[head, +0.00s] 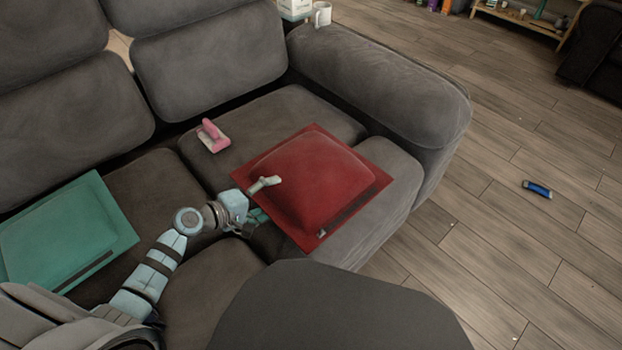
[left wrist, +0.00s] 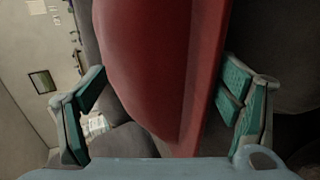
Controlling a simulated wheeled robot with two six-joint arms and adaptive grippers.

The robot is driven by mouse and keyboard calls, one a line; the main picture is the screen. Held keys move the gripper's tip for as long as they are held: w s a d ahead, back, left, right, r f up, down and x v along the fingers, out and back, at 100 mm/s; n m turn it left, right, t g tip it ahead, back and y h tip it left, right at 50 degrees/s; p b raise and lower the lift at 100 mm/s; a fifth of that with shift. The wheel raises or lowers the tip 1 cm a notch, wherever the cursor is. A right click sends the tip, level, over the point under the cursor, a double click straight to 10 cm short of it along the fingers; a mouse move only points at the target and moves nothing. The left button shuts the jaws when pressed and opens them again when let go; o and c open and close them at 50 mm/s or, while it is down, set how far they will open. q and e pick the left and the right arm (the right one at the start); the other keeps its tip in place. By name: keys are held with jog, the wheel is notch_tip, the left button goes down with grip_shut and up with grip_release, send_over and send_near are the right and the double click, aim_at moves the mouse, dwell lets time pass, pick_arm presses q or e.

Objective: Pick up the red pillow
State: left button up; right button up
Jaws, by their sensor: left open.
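The red pillow (head: 310,180) lies on the right seat of the grey sofa in the head view. It fills the middle of the left wrist view (left wrist: 160,60), seen edge-on between the fingers. My left gripper (head: 260,200) is at the pillow's near left edge. In the left wrist view the left gripper (left wrist: 165,100) is open, with one finger on each side of the pillow, and I see a gap between the pillow and the left finger. One finger shows above the pillow in the head view and the other is partly hidden at its edge. My right gripper is not in view.
A green pillow (head: 65,235) lies on the left seat. The sofa armrest (head: 385,85) rises behind right. A blue cylinder (head: 537,189) lies on the otherwise open wooden floor.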

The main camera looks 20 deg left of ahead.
aim_at(278, 195)
pick_arm(q)
jog(key=b+x, duration=0.1)
jog(key=x, duration=0.2)
jog(key=shift+w+d+f, duration=0.1)
jog(key=shift+d+f, duration=0.05)
jog(key=shift+f, duration=0.1)
jog(key=shift+w+d+f, duration=0.1)
jog(key=shift+w+d, duration=0.05)
jog(key=shift+w, duration=0.15)
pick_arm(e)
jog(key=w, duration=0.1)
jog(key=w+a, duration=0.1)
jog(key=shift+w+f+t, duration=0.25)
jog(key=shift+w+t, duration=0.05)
pick_arm(q)
jog(key=shift+s, duration=0.1)
jog(key=c, duration=1.8)
jog(key=shift+r, duration=0.25)
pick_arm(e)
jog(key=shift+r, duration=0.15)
